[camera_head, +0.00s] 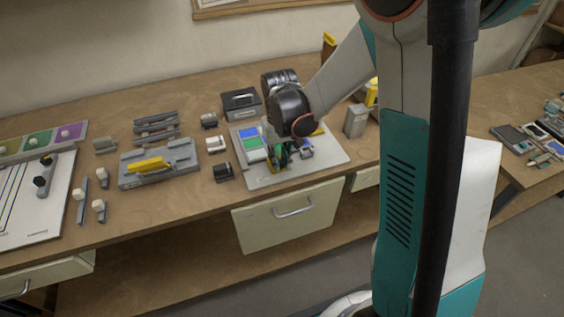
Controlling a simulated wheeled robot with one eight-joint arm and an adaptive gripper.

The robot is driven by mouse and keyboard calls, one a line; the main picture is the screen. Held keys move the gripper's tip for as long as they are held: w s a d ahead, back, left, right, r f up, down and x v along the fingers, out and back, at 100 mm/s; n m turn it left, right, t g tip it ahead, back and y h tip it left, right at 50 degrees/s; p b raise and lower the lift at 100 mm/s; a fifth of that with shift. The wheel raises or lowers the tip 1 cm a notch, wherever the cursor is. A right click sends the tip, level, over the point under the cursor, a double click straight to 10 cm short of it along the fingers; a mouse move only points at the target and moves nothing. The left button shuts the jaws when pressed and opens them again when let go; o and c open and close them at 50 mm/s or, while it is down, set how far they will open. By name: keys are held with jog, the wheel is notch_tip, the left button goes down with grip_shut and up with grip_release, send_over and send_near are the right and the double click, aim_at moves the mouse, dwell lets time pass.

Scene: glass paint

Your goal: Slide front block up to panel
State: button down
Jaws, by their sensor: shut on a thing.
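A panel (251,143) with blue, green and white areas lies on a light grey base plate (334,157) on the workbench. My gripper (282,158) is low over the plate, to the right of the panel, pointing down. It is shut on a small block at the plate, taken to be the front block, which the fingers and arm mostly hide. Whether the block touches the panel cannot be told. A small grey-blue part (306,151) shows just right of the gripper.
A grey fixture with a yellow bar (149,165) stands to the left. Small dark and white clamps (222,172) lie between it and the plate. A dark box (241,102) is behind, and a grey block (356,120) stands to the right.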

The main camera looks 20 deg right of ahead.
jog(key=shift+w, duration=0.1)
jog(key=c, duration=1.5)
grip_release()
notch_tip(320, 180, up, 12)
jog(key=shift+r, duration=0.1)
jog(key=s+r+t, duration=0.2)
jog(key=s, duration=0.4)
jog(key=s+r+t, duration=0.2)
jog(key=s, duration=0.4)
jog(key=s+r+t, duration=0.2)
jog(key=s+t, duration=0.1)
jog(key=s, duration=0.2)
jog(key=shift+s+b, duration=0.3)
jog(key=shift+s, duration=0.1)
